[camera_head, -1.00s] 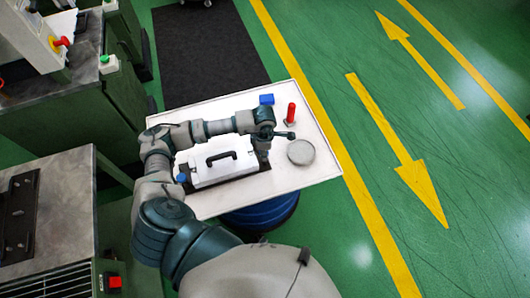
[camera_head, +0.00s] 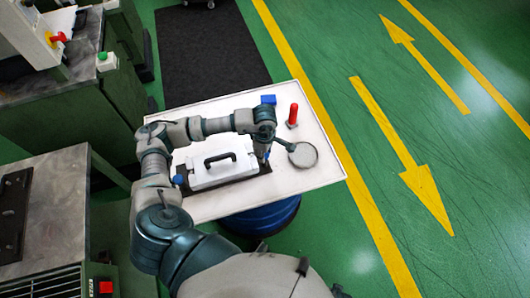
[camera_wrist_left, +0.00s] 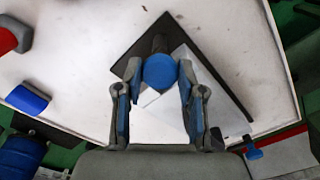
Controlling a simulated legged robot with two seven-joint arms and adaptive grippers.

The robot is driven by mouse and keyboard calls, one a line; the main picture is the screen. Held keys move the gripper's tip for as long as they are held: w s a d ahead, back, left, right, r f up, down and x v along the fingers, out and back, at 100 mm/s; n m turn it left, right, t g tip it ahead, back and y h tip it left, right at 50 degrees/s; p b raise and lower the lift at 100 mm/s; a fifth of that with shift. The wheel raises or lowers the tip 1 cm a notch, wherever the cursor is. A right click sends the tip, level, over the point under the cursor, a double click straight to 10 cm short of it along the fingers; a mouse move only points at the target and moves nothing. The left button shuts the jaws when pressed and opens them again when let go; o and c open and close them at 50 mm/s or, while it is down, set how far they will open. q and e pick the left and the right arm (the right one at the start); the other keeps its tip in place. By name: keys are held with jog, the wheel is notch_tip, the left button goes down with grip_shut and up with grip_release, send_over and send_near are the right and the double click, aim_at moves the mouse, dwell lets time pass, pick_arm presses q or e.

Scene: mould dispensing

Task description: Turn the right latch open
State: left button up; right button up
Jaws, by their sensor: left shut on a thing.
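A white case (camera_head: 216,176) with a black handle (camera_head: 230,157) lies on a dark mat on the white table. Its left blue latch (camera_head: 178,180) shows at the left end. My left gripper (camera_head: 264,157) points down at the case's right end and hides the right latch in the head view. In the left wrist view, the round blue top of the right latch (camera_wrist_left: 158,71) sits between the two blue-padded fingers of my left gripper (camera_wrist_left: 158,88), which is shut on it. My right gripper is not in view.
Green machines (camera_head: 60,120) stand to the left. Open green floor lies to the right.

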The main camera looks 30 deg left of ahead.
pick_arm(q)
jog(key=shift+w+a+r, duration=0.1)
jog(key=shift+r, duration=0.05)
jog(key=o, duration=1.1)
jog(key=shift+o, duration=0.2)
jog(key=shift+r, duration=0.3)
notch_tip(320, 180, up, 11)
